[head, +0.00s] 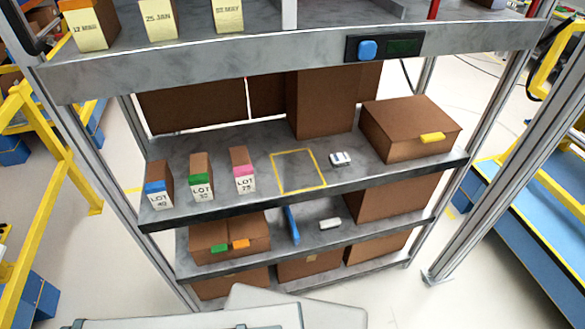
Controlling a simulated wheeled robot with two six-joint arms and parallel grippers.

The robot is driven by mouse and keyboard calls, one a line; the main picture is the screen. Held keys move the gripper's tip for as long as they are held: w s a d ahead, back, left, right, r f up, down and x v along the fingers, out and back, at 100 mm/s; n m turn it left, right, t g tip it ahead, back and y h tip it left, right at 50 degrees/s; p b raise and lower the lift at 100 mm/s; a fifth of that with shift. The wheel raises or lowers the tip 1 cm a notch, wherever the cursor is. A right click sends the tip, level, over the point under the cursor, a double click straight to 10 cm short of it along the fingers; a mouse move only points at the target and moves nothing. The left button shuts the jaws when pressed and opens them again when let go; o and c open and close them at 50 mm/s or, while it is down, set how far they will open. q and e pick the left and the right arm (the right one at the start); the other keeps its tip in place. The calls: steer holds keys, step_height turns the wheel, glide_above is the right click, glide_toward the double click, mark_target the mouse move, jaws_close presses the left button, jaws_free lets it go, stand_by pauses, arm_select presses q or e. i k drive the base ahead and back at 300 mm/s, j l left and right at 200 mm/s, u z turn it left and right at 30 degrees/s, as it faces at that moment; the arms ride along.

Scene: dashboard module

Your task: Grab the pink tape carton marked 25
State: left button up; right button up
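A carton with pink tape (243,172) stands on the middle shelf, left of a yellow square outline. Its white label reads LOT and a small number that looks like 75, though it could be 25. A carton with green tape (201,179) stands to its left, its number too small to read surely. A carton with blue tape (158,186) stands further left, its label seeming to read LOT 40. The three stand upright and apart from each other. Neither of my grippers is in view.
The yellow outline (298,171) on the middle shelf (352,189) is empty. A small white device (341,159) lies right of it, and a large brown box (409,128) stands at the right end. The upper shelf edge (300,60) overhangs. Metal posts (155,225) frame the rack.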

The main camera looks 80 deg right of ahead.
mark_target(243, 166)
steer(key=z, duration=1.45)
steer(key=i+j, duration=0.05)
